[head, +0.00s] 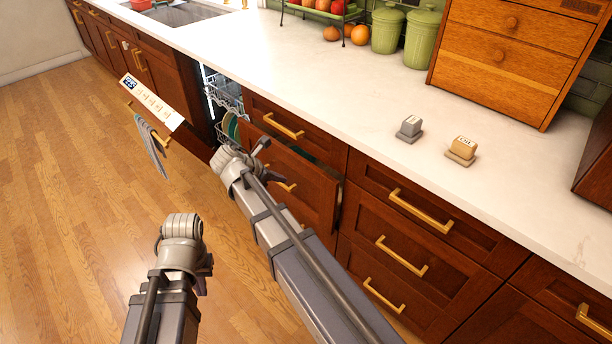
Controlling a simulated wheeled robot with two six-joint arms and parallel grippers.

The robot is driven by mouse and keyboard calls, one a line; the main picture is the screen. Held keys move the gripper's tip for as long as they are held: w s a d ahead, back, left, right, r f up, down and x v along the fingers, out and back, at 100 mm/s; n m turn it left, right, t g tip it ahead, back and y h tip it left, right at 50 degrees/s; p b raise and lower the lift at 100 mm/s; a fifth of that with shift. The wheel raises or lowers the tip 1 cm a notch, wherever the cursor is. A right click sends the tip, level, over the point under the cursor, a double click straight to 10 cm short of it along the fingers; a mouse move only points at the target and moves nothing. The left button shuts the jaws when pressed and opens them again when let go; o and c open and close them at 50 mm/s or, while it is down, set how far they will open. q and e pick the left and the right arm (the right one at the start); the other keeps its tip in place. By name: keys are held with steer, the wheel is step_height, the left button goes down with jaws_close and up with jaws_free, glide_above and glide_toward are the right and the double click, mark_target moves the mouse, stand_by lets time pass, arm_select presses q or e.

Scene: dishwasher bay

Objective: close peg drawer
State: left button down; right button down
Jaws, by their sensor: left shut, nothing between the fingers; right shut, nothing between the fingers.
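The peg drawer (306,190) is the dark wood drawer below the top drawer, right of the dishwasher. Its front stands out from the cabinet, with a dark gap along its top and right edges. Its brass handle (287,186) shows partly past my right arm. My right gripper (238,163) is at the drawer's left end, shut and empty; I cannot tell whether it touches the front. My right arm hides the lower left of the drawer. My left gripper (181,228) is shut and empty above the wood floor, apart from the cabinets.
The dishwasher door (152,102) is lowered at left, with a towel (150,145) on its handle. A rack (224,92) and plates (231,126) show inside. The counter (330,90) holds canisters, fruit and two small blocks. Floor at left is clear.

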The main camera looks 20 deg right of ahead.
mark_target(315, 167)
steer(key=shift+n, duration=0.5)
steer(key=shift+w+d+f+b, duration=0.75)
steer(key=shift+d+f+b, duration=0.4)
steer(key=shift+d, duration=0.75)
steer(key=shift+w+d+f+b, duration=0.8)
steer(key=shift+d+f+b, duration=0.35)
steer(key=shift+d, duration=0.7)
steer(key=shift+w+d+f+b, duration=0.75)
steer(key=shift+d+f+b, duration=0.4)
steer(key=shift+d, duration=0.75)
steer(key=shift+r, duration=0.1)
steer(key=d, duration=0.1)
steer(key=w+d, duration=0.1)
steer(key=d, duration=0.2)
steer(key=shift+w, duration=0.3)
steer(key=shift+w+d+r, duration=0.1)
steer(key=shift+d, duration=0.25)
steer(key=shift+h, duration=0.3)
